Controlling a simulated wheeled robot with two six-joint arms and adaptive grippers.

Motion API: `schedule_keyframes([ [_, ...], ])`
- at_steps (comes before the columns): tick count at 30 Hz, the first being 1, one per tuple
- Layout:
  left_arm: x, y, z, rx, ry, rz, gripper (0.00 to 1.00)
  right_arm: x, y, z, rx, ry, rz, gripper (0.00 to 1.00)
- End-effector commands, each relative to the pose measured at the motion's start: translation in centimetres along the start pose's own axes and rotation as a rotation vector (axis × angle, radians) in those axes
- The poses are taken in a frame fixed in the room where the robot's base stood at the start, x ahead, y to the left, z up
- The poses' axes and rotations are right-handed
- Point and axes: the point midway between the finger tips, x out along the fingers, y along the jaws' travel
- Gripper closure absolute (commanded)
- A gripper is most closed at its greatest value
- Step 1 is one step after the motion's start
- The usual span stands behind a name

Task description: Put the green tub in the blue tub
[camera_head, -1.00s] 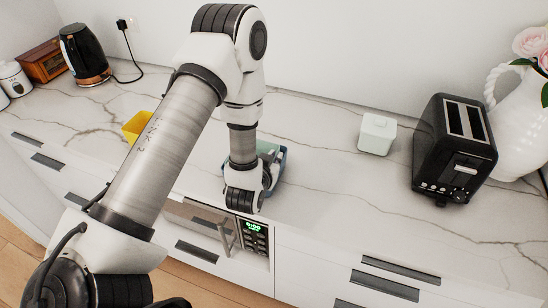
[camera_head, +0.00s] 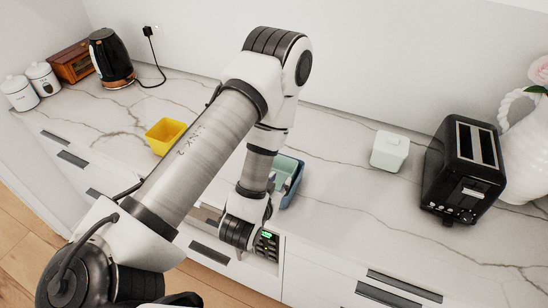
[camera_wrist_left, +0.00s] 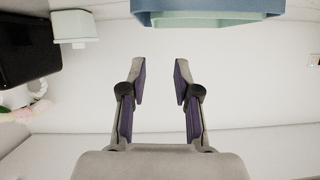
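The blue tub (camera_head: 297,190) stands on the marble counter near its front edge, partly hidden by my left arm. The green tub (camera_head: 287,168) shows inside the blue tub's outline, seemingly nested in it. In the left wrist view the blue tub (camera_wrist_left: 145,6) is at the top edge, with the green tub's (camera_wrist_left: 210,18) paler rim standing just past it. My left gripper (camera_wrist_left: 160,72) is open and empty, its two fingers apart and clear of both tubs. In the head view its fingers are mostly hidden behind the wrist. My right gripper is not in view.
A yellow tub (camera_head: 166,136) stands to the left on the counter. A pale lidded canister (camera_head: 390,151) and a black toaster (camera_head: 462,170) stand to the right, with a white vase (camera_head: 525,160) beyond. A kettle (camera_head: 110,58) is back left. Counter between tub and canister is clear.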

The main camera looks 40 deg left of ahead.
Motion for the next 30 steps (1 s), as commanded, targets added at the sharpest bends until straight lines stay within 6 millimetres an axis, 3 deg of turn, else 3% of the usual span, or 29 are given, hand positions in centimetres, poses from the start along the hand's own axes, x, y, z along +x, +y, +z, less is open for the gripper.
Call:
schedule_keyframes([
  [1, -1.2, 0.0, -0.8, 0.004, -0.006, 0.0, 0.69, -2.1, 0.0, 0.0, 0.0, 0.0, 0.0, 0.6],
  [8, -2.9, 0.0, 0.1, 0.002, -0.012, 0.001, 0.69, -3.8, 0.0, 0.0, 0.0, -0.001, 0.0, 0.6],
  [11, -2.9, 0.4, 2.7, 0.003, -0.123, 0.015, 0.69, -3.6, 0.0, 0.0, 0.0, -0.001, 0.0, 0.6],
  [14, -3.9, 1.2, 8.3, 0.017, -0.384, 0.05, 0.69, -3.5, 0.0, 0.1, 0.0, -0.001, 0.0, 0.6],
  [18, -8.6, 2.2, 16.2, 0.072, -0.824, 0.123, 0.69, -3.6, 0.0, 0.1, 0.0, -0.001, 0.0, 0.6],
  [20, -10.9, 2.2, 18.3, 0.099, -0.975, 0.148, 0.69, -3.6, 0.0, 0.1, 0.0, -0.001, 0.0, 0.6],
  [24, -14.1, 2.1, 20.3, 0.137, -1.158, 0.178, 0.69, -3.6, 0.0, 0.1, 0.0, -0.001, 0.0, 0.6],
  [30, -14.4, 2.1, 20.4, 0.14, -1.172, 0.18, 0.69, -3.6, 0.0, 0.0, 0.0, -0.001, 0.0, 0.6],
])
